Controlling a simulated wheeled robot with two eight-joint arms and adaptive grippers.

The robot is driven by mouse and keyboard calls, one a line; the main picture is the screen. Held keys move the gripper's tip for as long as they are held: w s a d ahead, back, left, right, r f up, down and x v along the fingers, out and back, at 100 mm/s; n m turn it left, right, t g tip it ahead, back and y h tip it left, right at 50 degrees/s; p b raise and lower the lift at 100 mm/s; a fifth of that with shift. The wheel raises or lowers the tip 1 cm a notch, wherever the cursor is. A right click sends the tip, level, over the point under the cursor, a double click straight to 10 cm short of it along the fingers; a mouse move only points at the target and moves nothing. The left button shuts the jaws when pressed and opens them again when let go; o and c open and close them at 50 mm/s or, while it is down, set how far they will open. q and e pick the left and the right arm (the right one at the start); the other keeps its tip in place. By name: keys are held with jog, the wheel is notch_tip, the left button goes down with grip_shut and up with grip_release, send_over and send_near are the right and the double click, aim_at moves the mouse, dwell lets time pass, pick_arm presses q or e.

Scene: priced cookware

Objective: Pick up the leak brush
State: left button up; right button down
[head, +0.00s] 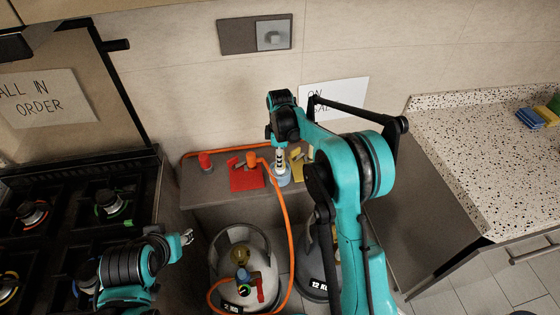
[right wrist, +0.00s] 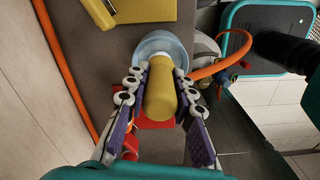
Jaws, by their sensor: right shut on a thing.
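My right gripper (head: 281,158) points down at the low grey shelf against the wall. In the right wrist view its fingers (right wrist: 160,95) are closed on both sides of a thick yellow handle (right wrist: 159,90), which appears to be the leak brush. The handle stands in a pale blue cup (right wrist: 147,47), which also shows under the gripper in the head view (head: 283,179). The brush's lower end is hidden in the cup. My left gripper (head: 187,237) is far from the brush, near the stove's right edge; its finger opening is too small to judge.
An orange hose (head: 290,230) runs close beside the cup to a grey gas cylinder (head: 228,260). Red (head: 246,178) and yellow (head: 297,164) pieces flank the cup on the shelf (head: 210,185). A stove (head: 70,225) is left, a speckled counter (head: 480,150) right.

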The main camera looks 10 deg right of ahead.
jog(key=r, duration=0.1)
jog(key=r+p, duration=0.1)
jog(key=r, duration=0.1)
jog(key=r+p, duration=0.1)
jog(key=shift+s+d+r, duration=0.2)
jog(key=shift+d+r, duration=0.15)
jog(key=shift+r, duration=0.05)
jog(key=s+d+r+p, duration=0.2)
jog(key=s+d+r, duration=0.4)
jog(key=d, duration=0.2)
jog(key=shift+s+d, duration=0.3)
jog(key=shift+s, duration=0.1)
jog(key=shift+w+a, duration=0.1)
